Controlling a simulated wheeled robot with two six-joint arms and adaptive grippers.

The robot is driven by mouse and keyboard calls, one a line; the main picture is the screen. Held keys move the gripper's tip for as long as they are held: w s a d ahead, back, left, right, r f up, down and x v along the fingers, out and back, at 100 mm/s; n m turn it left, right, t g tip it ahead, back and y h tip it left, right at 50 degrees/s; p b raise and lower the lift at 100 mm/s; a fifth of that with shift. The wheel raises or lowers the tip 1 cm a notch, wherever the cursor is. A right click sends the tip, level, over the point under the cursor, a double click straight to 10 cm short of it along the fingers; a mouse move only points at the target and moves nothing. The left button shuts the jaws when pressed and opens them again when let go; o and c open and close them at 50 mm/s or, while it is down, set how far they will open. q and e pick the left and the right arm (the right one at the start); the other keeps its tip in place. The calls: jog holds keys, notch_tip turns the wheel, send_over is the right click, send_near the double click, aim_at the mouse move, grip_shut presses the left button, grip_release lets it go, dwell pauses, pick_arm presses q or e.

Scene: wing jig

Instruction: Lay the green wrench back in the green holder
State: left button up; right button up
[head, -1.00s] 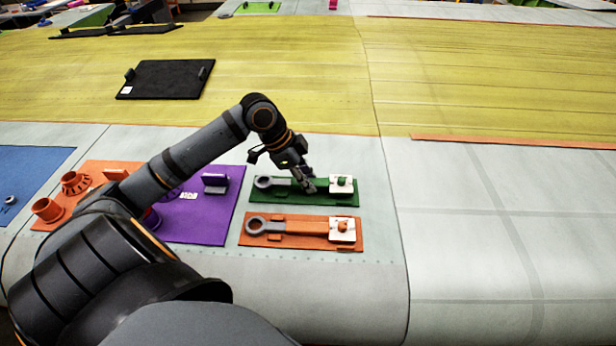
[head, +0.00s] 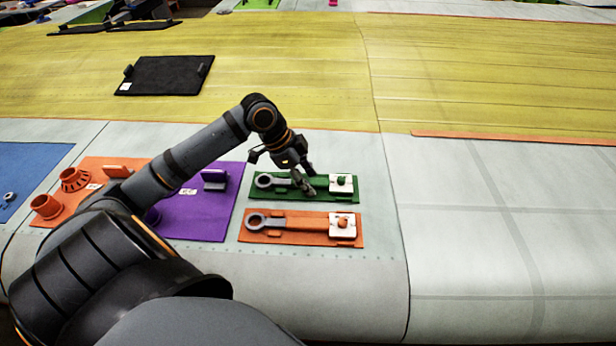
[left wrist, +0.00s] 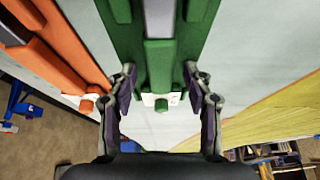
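The green wrench, with its grey ring end (head: 264,181), lies along the green holder (head: 323,197) in the head view, ring to the left. In the left wrist view its green handle (left wrist: 160,65) lies lengthwise on the holder (left wrist: 192,40). My left gripper (head: 308,180) is over the middle of the holder and hides part of the handle. In the left wrist view the left gripper (left wrist: 162,98) is open, one finger on each side of the handle line, with gaps to the handle. My right gripper is not in view.
An orange holder (head: 270,241) with an orange wrench (head: 300,223) lies just in front of the green one. A purple mat (head: 215,220) is on the left. Each holder has a white block with a knob at its right end. The pale panel to the right is clear.

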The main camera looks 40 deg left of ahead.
pick_arm(q)
notch_tip(320, 180, up, 10)
dwell(0.6)
dwell(0.4)
